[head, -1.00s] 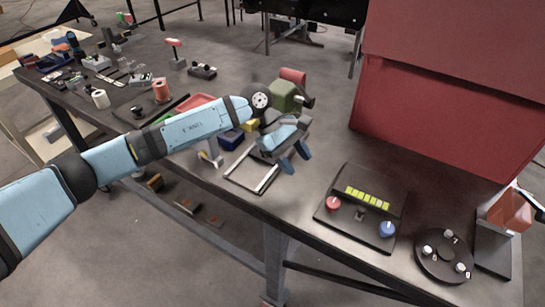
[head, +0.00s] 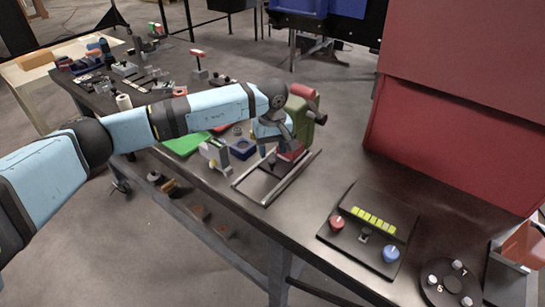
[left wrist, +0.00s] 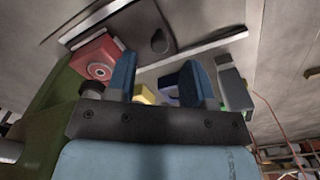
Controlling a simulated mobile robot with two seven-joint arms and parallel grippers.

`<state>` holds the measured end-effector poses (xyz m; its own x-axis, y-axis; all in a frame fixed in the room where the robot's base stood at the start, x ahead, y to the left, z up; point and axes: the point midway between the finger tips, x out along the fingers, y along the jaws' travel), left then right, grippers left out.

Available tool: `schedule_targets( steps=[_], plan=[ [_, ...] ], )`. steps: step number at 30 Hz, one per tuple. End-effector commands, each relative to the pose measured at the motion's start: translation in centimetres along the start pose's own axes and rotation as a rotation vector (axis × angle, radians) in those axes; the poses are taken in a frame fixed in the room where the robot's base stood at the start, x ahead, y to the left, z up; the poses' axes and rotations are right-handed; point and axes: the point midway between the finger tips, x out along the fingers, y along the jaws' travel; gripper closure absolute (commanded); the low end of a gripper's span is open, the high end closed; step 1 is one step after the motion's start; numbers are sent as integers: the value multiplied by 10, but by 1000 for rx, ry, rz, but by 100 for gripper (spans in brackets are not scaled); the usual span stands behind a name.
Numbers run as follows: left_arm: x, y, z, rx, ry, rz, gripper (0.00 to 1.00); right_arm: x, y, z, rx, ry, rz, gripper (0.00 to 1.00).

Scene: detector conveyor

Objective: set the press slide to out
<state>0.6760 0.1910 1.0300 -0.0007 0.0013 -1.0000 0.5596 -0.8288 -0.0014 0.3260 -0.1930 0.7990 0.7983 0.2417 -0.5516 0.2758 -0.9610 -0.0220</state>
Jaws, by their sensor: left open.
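The press has a green body (head: 299,105) with a red cylinder (head: 306,92) on top. Two parallel metal rails (head: 303,176) extend from it toward the table's front edge. A red block (head: 291,152) sits at the press end of the rails; the left wrist view shows it with a round ring on its face (left wrist: 97,68). A dark piece with an oval knob (left wrist: 158,42) lies between the rails. My left gripper (left wrist: 160,78) is open and empty above the rails, its left finger close beside the red block. In the head view the gripper (head: 274,148) is partly hidden by its wrist.
A blue square holder (head: 242,149) and a grey-white stand (head: 214,154) are left of the rails. A black panel with red and blue knobs (head: 345,243) and a round dial (head: 449,284) stand to the right. A red cabinet (head: 440,150) stands behind. Bare tabletop separates rails and panel.

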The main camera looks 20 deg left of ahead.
Motion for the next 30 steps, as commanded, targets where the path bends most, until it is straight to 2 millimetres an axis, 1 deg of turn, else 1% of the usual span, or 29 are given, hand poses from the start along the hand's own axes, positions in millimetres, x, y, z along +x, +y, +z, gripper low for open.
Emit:
schedule_targets(
  steps=[1,3,6,9,12,19,20,21,23,24,25,26,30],
  plan=[
    [9,0,0,-1,-2,-1,52,-1,0,-2,0,-1,0,57],
    [20,0,0,-2,-2,-2,52,-2,0,-3,-1,-2,0,57],
    [32,0,0,-1,-1,0,52,-2,0,-4,-1,-1,0,57],
    [40,0,0,-1,-1,0,52,-3,0,-5,-2,-1,0,57],
    [43,0,0,-1,-1,1,52,-3,0,-6,-2,-1,0,57],
    [44,0,0,-1,0,1,52,-3,1,-8,-3,3,1,57],
    [44,0,0,-1,0,1,57,-3,1,-8,-3,4,1,57],
    [44,0,0,-1,0,1,66,-3,1,-9,-3,4,1,57],
    [44,0,0,-1,0,1,80,-3,1,-9,-3,5,1,57],
    [44,0,0,-1,0,1,89,-3,1,-9,-3,5,1,57],
    [44,0,0,-1,0,1,96,-3,1,-9,-3,5,1,57],
    [44,0,0,-1,0,1,100,-3,1,-9,-3,5,1,57],
    [43,0,0,-1,0,1,100,-3,1,-9,-3,5,1,57]
  ],
)
